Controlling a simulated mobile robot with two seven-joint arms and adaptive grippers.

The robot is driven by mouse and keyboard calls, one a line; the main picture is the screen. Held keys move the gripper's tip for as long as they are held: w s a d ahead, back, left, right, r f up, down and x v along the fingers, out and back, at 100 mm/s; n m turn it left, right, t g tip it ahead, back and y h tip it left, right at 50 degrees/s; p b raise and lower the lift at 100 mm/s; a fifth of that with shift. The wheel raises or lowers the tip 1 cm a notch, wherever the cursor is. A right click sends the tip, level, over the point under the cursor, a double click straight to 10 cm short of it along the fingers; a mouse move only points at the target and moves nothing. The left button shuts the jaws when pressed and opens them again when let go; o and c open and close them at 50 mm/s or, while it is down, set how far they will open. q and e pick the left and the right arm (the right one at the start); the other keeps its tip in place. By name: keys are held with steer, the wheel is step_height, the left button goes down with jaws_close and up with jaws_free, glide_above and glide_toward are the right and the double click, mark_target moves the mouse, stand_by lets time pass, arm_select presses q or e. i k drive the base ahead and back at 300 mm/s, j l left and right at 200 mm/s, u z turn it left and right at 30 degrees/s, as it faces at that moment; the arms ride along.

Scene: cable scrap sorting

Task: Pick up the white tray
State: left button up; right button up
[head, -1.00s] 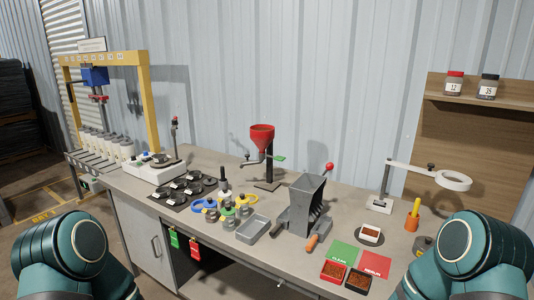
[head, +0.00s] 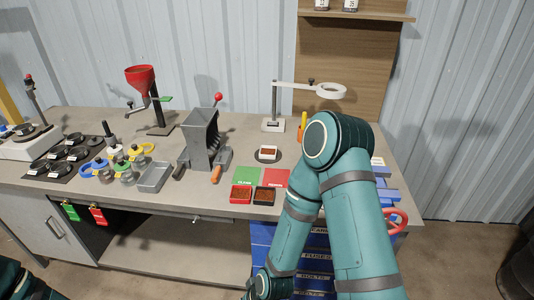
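The small white tray (head: 268,149) holds brown granules. It stands on a dark round pad (head: 257,158) on the grey bench, just behind the green and red mat. It is in plain view with nothing touching it. My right arm rises in front of the bench, to the right of the tray, and its forearm slopes down to the bottom edge. The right gripper is outside the picture. Only a bit of my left arm shows in the bottom left corner, and its gripper is out of view.
A red box (head: 241,195) and a black box (head: 264,196) with granules sit before the green and red mat (head: 261,176). A white ring lamp (head: 330,90) stands behind the tray. A grey hopper (head: 201,140) stands left. Blue drawers (head: 262,254) are below.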

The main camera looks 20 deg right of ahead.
mark_target(266, 152)
steer(key=i+j, duration=0.2)
steer(key=j, duration=0.2)
steer(key=i+j, duration=0.45)
steer(key=j, duration=0.3)
steer(key=i+j+z, duration=0.1)
steer(key=z, duration=1.35)
